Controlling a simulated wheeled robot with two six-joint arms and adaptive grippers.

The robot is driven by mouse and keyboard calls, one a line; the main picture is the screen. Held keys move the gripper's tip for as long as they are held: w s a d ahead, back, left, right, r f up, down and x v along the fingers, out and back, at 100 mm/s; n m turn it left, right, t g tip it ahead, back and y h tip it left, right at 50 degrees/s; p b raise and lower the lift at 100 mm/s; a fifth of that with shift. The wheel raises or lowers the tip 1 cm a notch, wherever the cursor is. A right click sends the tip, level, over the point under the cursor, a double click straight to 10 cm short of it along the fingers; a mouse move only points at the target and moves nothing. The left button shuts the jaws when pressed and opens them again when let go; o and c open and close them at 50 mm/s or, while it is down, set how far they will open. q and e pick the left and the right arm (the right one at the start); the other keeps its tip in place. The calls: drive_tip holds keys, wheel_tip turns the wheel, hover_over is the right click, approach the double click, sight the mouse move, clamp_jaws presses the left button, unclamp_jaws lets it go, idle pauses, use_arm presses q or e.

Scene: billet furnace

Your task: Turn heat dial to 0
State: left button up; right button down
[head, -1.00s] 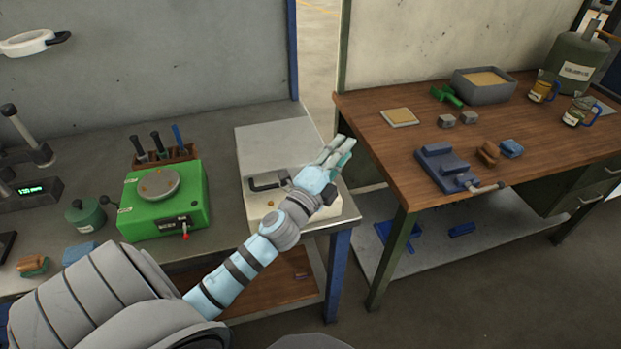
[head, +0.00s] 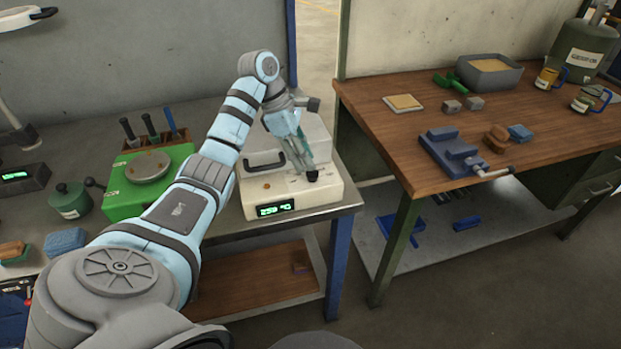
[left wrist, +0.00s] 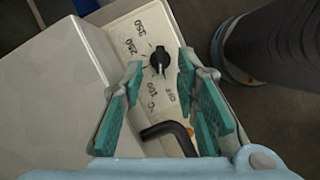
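The furnace is a cream box (head: 240,200) with a lit green display (head: 275,209); its reading looks like about 250 but is too small to be sure. The black heat dial (head: 312,175) sits on its top at the right. In the left wrist view the dial (left wrist: 160,62) is surrounded by printed numbers, 250 and 100 among them. Where its pointer stands is hard to tell. My left gripper (head: 304,166) points down at the dial, fingers apart. In the left wrist view the dial shows between the open fingertips; contact cannot be told. My right gripper is not in view.
A black handle (head: 264,162) stands on the furnace close to my left gripper. A green scale-like device (head: 125,196) is partly behind my left arm. A wooden table (head: 400,145) with a blue vise (head: 452,152) stands at the right, across a gap.

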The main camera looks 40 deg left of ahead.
sight(312, 175)
use_arm(q)
drive_tip(key=x, duration=0.3)
drive_tip(key=shift+f+p, duration=0.2)
drive_tip(key=shift+p, duration=0.1)
drive_tip(key=shift+d, duration=0.1)
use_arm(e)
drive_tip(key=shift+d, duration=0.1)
use_arm(q)
drive_tip(key=shift+c, duration=0.4)
clamp_jaws()
drive_tip(key=shift+s+r+n+t+p, duration=0.1)
drive_tip(key=shift+r+n+t+p, duration=0.15)
drive_tip(key=shift+n+p, duration=0.4)
drive_tip(key=shift+f+n+t+y, duration=0.15)
drive_tip(key=shift+n+t+y, duration=0.2)
drive_tip(key=shift+n, duration=0.5)
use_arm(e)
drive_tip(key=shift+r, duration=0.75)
use_arm(q)
drive_tip(key=shift+o, duration=0.4)
unclamp_jaws()
